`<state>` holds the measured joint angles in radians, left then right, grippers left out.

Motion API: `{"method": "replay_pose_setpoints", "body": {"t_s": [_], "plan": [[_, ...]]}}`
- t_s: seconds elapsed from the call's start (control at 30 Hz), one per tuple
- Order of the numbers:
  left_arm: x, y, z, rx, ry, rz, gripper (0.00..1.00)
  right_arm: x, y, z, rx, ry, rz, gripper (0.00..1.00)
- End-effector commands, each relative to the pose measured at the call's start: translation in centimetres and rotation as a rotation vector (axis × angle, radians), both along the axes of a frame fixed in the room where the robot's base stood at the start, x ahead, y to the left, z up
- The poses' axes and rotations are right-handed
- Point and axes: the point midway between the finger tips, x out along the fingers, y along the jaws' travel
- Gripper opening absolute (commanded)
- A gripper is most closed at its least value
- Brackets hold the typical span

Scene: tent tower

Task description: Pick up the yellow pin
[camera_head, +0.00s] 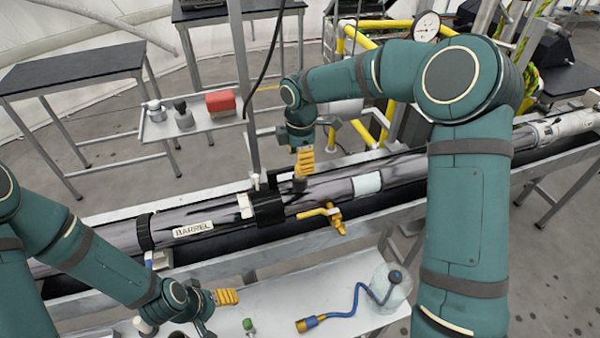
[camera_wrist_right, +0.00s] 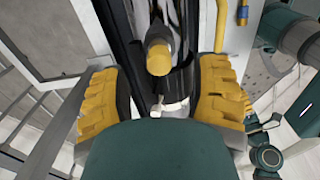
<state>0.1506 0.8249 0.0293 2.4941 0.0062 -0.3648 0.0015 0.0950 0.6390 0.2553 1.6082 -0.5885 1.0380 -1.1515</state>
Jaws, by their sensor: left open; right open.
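A yellow pin-like fitting (camera_head: 326,215) sticks out from the near side of the long metal barrel (camera_head: 180,222). My right gripper (camera_head: 303,172) is open above the barrel, up and left of this fitting, with its yellow fingers pointing down close to a dark knob (camera_head: 299,185). In the right wrist view, a rounded yellow piece with a grey-brown end (camera_wrist_right: 158,58) shows between and beyond the two open fingers (camera_wrist_right: 160,95), apart from both. I cannot tell if it is the same fitting. My left gripper (camera_head: 228,297) is open and empty over the lower shelf.
The lower shelf (camera_head: 270,315) holds a blue hose (camera_head: 350,305) with a yellow end and a clear jar (camera_head: 390,290). A small side tray (camera_head: 195,120) behind the barrel carries a red box (camera_head: 220,101). A dark table (camera_head: 75,70) stands at the back left.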

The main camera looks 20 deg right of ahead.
Motion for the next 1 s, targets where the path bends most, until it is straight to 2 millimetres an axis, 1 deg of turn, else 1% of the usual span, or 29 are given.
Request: {"method": "replay_pose_setpoints", "body": {"t_s": [0.03, 0.1, 0.2, 0.47, 0.5, 0.57, 0.6, 0.67, 0.7, 1.0], "plan": [[0.0, 0.0, 0.0, 0.0, 0.0, 0.0, 0.69, 0.0, 0.1, -0.8, 0.0, 0.002, 0.002, 0.62], [0.0, 0.0, 0.0, 0.0, 0.0, 0.0, 0.69, 0.0, 0.1, -1.8, 0.0, 0.003, 0.001, 0.62], [0.0, 0.0, 0.0, 0.0, 0.0, 0.0, 0.69, 0.0, 0.1, -2.6, 0.0, 0.001, 0.001, 0.62], [0.0, 0.0, 0.0, 0.0, 0.0, 0.0, 0.69, 0.0, 0.1, -2.9, 0.0, -0.001, 0.0, 0.62], [0.0, 0.0, 0.0, 0.0, 0.0, 0.0, 0.69, 0.0, 0.1, -2.9, 0.0, -0.001, 0.0, 0.61], [0.0, 0.0, 0.0, 0.0, 0.0, 0.0, 0.69, 0.0, 0.1, -2.9, 0.0, -0.001, 0.001, 0.4], [0.0, 0.0, 0.0, 0.0, 0.0, 0.0, 0.69, 0.0, 0.1, -2.9, 0.0, -0.001, 0.001, 0.26], [0.0, 0.0, 0.0, 0.0, 0.0, 0.0, 0.69, 0.0, 0.1, -2.9, 0.0, -0.001, 0.001, 0.05], [0.0, 0.0, 0.0, 0.0, 0.0, 0.0, 0.69, 0.0, 0.1, -2.9, 0.0, -0.001, 0.001, 0.0], [0.0, 0.0, 0.0, 0.0, 0.0, 0.0, 0.69, 0.0, 0.1, -2.8, 0.0, -0.001, 0.001, 0.0]]}}
